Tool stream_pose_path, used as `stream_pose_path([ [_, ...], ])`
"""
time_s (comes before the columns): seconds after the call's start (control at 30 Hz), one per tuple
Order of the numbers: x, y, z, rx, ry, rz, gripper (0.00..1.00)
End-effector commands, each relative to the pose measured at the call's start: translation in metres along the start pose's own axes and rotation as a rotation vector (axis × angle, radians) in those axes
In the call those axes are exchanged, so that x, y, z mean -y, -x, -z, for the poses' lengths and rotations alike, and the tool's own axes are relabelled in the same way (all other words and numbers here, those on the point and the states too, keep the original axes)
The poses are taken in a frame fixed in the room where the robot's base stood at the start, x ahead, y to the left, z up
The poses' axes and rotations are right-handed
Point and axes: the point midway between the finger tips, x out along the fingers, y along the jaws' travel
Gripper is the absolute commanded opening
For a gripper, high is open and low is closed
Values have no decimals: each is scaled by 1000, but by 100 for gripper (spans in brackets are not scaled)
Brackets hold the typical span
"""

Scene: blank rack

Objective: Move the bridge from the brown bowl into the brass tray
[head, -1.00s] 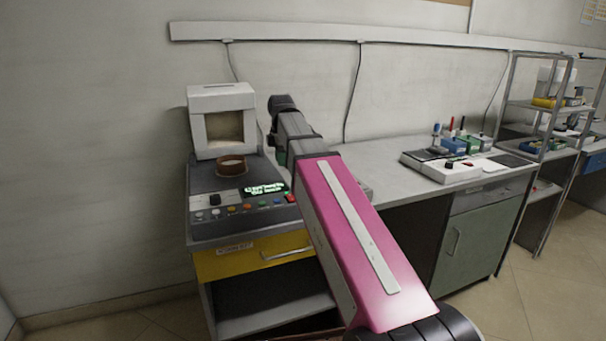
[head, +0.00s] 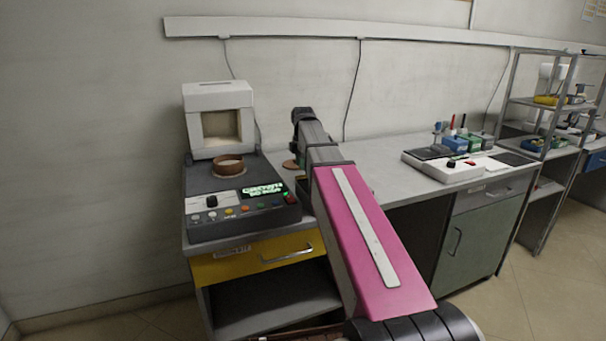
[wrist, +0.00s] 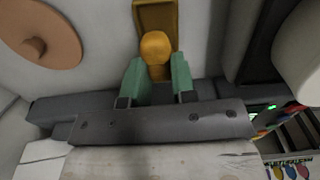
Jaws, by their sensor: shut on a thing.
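In the wrist view my gripper (wrist: 156,68) has its two green fingers on either side of a rounded orange-gold piece, which I take to be the bridge (wrist: 155,45). The brass tray (wrist: 141,14) lies just beyond and under it on the counter; whether the piece touches it I cannot tell. The brown bowl (head: 228,166) stands on the dark unit at left in the head view, away from my gripper. In the head view my arm hides the gripper, the piece and most of the tray area.
A flat brown lid with a knob (wrist: 45,35) lies on the counter left of the gripper, and shows left of my arm in the head view (head: 290,164). A white box furnace (head: 218,120) stands behind the bowl.

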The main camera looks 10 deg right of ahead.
Motion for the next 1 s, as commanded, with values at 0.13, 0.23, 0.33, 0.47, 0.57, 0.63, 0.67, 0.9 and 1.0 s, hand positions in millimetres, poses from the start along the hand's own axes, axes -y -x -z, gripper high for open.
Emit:
stream_pose_path([
  [0.13, 0, -7, -2, 0, 0, 1, 2],
  [0.23, 0, -18, -1, 0, 0, 1, 2],
  [0.33, 0, -32, -1, 0, 0, 2, 2],
  [0.47, 0, -41, -1, 0, 0, 0, 2],
  [0.57, 0, -41, -1, 0, 0, 0, 2],
  [0.63, 0, -42, -1, 0, 0, 0, 2],
  [0.67, 0, -42, -1, 0, 0, 0, 2],
  [0.9, 0, -49, -1, -1, 0, 2, 2],
  [1.0, 1, -53, -1, -1, 0, 4, 2],
])
